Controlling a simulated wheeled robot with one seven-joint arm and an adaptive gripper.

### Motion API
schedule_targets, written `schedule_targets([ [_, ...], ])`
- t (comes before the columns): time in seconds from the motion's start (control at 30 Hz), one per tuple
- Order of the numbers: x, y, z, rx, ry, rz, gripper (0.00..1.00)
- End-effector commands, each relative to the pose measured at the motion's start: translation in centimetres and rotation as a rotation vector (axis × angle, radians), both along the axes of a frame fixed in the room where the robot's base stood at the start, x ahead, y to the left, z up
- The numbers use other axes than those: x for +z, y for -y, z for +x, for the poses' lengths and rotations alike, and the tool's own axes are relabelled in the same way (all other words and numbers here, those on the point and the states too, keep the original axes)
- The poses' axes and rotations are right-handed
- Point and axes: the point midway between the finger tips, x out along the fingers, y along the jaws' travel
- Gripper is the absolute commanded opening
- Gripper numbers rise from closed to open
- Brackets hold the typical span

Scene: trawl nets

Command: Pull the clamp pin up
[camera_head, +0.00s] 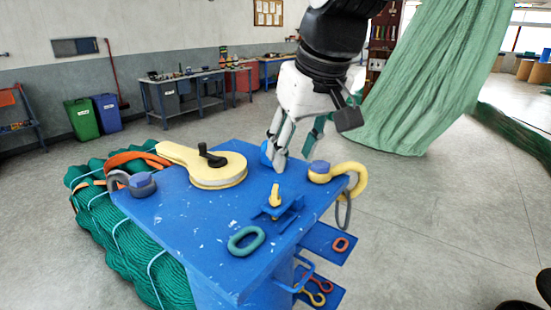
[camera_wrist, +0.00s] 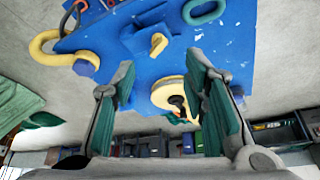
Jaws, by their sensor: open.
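The clamp pin (camera_head: 275,197) appears to be the short yellow upright piece in a small blue clamp (camera_head: 281,210) on the blue bench top (camera_head: 190,225). In the wrist view the yellow pin (camera_wrist: 158,44) and its clamp (camera_wrist: 137,37) show just beyond the fingertips. My gripper (camera_head: 279,150) points down over the back of the bench, behind the pin in the head view. It is open and empty, with its green-padded fingers wide apart in the wrist view (camera_wrist: 161,68). Nothing touches the pin. A blue object (camera_head: 265,153) is partly hidden by the fingers.
A yellow disc with a black handle (camera_head: 215,178) stands left of the pin. A teal link (camera_head: 246,241) lies in front. Green netting (camera_head: 125,235) borders the bench's left side.

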Motion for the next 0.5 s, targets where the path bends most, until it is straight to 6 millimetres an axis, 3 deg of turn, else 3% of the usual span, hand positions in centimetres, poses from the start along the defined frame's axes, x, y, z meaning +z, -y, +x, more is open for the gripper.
schedule_targets([
  [0.23, -0.9, -1.2, 1.0, 0.025, -0.008, 0.003, 0.40],
  [0.5, -5.4, -2.0, 2.5, 0.024, -0.011, 0.002, 0.40],
])
